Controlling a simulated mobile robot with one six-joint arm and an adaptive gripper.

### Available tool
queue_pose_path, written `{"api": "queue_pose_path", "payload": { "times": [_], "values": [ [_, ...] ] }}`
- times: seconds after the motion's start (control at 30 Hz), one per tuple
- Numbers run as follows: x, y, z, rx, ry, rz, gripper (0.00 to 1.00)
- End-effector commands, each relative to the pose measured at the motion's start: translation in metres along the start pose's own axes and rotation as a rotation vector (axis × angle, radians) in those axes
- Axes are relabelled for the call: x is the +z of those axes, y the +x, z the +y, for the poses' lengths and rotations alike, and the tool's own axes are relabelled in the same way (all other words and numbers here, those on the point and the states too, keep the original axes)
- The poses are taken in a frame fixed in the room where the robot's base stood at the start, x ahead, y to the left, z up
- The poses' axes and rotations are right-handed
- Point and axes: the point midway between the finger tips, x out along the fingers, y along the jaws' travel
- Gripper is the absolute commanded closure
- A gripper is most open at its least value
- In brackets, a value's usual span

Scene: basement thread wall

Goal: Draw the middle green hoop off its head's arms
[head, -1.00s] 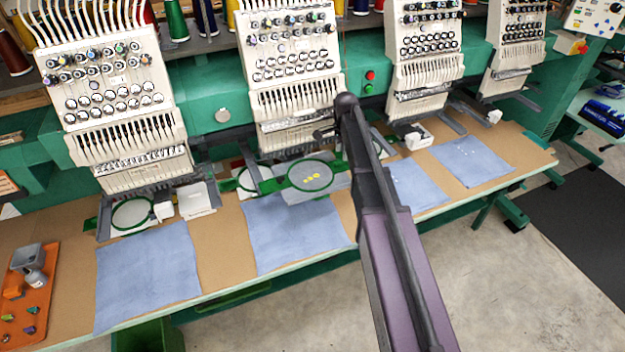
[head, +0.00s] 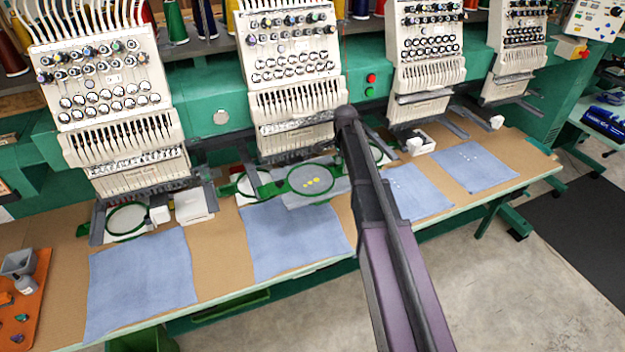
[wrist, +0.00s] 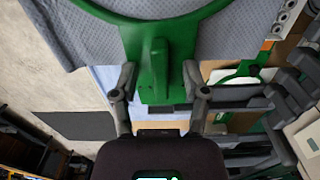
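A gap shows on the right; contact on the left is unclear. The head's arms are partly hidden.
Green hoops stand close on the left (head: 252,183) and right (head: 376,153); another (head: 127,219) is at the first head. Blue cloths (head: 297,242) lie along the brown tabletop (head: 215,250). An orange tray (head: 22,310) holds small items at far left. Floor (head: 540,270) is clear at front right.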

Motion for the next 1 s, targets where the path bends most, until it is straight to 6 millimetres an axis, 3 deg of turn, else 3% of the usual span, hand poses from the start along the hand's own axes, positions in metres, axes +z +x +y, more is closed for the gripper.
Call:
{"api": "queue_pose_path", "payload": {
  "times": [0.03, 0.17, 1.0],
  "values": [
    [0.0, 0.0, 0.0, 0.0, 0.0, 0.0, 0.61],
    [0.0, 0.0, 0.0, 0.0, 0.0, 0.0, 0.99],
    [0.0, -0.012, 0.0, 0.0, 0.0, -0.001, 1.0]
  ]
}}
